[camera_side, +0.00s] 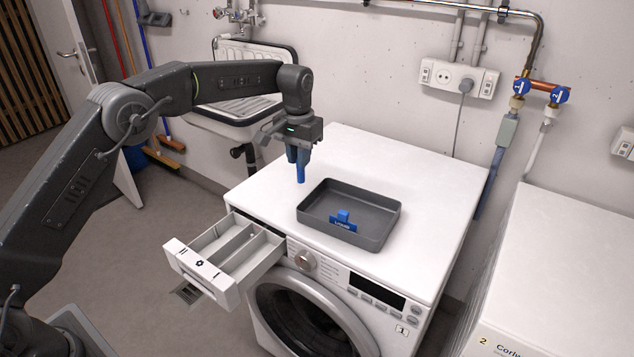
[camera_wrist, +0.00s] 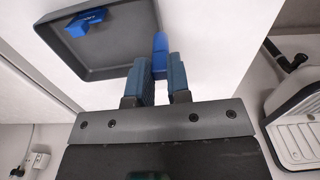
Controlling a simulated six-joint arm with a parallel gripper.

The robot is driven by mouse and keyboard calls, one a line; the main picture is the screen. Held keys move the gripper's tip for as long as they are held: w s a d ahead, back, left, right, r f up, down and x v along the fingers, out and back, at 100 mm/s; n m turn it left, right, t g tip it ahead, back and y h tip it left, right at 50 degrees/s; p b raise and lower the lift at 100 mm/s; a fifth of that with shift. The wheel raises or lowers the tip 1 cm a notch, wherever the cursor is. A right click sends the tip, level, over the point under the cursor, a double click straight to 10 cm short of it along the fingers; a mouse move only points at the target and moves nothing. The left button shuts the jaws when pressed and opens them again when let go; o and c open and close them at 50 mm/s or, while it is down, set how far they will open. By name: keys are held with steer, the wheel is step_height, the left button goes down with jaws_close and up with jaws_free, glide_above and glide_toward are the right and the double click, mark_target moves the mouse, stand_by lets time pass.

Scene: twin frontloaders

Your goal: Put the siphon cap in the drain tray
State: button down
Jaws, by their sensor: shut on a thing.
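My gripper (camera_side: 298,157) is shut on a small blue cylindrical piece, the siphon cap (camera_side: 301,174), which points down from the fingertips. In the wrist view the siphon cap (camera_wrist: 160,43) shows between the blue fingers (camera_wrist: 160,68); its upper part is hidden by them. The grey drain tray (camera_side: 372,208) lies on the white washing machine's top. The siphon cap is left of the tray in the side view, above the machine top and outside the rim. The tray also shows in the wrist view (camera_wrist: 125,48).
A blue labelled flap (camera_side: 343,223) with a tab lies in the tray's front part; much of the tray floor is clear. The detergent drawer (camera_side: 222,258) is pulled open at the machine's front. A sink (camera_side: 240,100) stands behind, and a second white machine (camera_side: 570,270) at right.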

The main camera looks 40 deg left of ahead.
steer(key=w+d+f, duration=0.1)
steer(key=d+f, duration=0.2)
steer(key=f, duration=0.3)
steer(key=shift+w, duration=0.15)
steer(key=shift+f, duration=0.4)
steer(key=shift+f, duration=0.25)
steer(key=c, duration=1.1)
jaws_free()
